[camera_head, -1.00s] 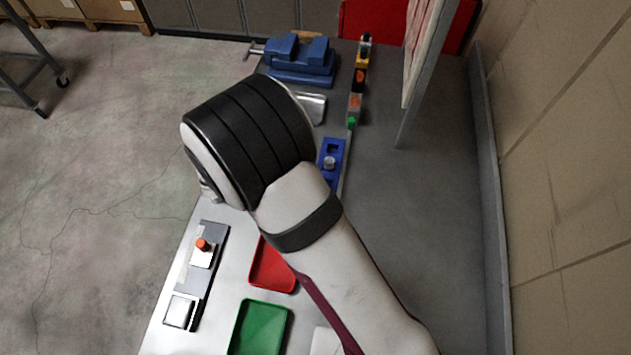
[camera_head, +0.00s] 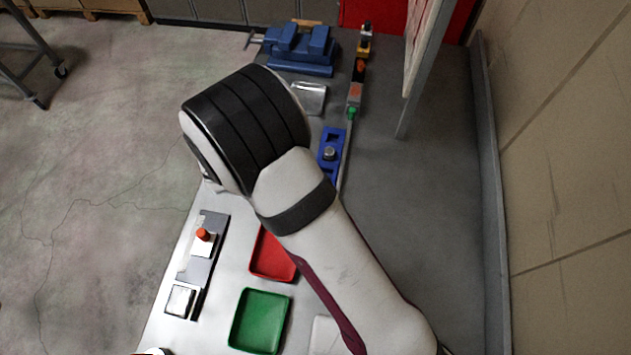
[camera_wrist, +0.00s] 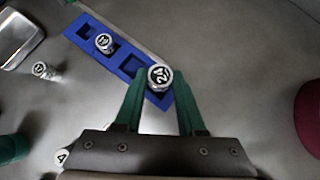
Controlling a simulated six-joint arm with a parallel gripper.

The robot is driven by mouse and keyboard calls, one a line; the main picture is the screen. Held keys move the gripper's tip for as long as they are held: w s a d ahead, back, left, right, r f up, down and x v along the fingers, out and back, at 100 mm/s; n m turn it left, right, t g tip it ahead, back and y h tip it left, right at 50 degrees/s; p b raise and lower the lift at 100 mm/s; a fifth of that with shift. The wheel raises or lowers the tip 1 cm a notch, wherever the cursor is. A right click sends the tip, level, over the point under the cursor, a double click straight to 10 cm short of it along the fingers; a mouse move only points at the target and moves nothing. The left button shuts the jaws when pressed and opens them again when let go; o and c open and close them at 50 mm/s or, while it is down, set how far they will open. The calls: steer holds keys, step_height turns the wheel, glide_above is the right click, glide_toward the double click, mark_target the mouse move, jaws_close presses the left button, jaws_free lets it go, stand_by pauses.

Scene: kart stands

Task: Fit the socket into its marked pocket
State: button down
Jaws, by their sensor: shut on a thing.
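My gripper (camera_wrist: 160,78) has green fingers shut on a round metal socket (camera_wrist: 159,74), whose marked top faces the wrist camera; the marking may read 24. The socket is over the right end of a blue holder (camera_wrist: 126,66) with square pockets. Whether its lower end is inside a pocket or above it is hidden. Another marked socket (camera_wrist: 104,42) stands in the holder, between two empty pockets. In the head view the holder (camera_head: 333,139) shows past my arm with the standing socket (camera_head: 329,153); my gripper is hidden there.
Another small socket (camera_wrist: 40,69) is left of the holder. A silver tray (camera_wrist: 20,38) is at the upper left. In the head view, a blue vise (camera_head: 300,48) is at the back, red (camera_head: 272,262) and green (camera_head: 259,321) trays in front. An upright panel (camera_head: 425,65) stands right.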

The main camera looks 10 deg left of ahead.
steer(key=shift+f, duration=1.45)
steer(key=shift+c, duration=2.1)
jaws_free()
steer(key=v, duration=1.6)
steer(key=shift+s+d+f, duration=0.1)
steer(key=shift+f, duration=0.05)
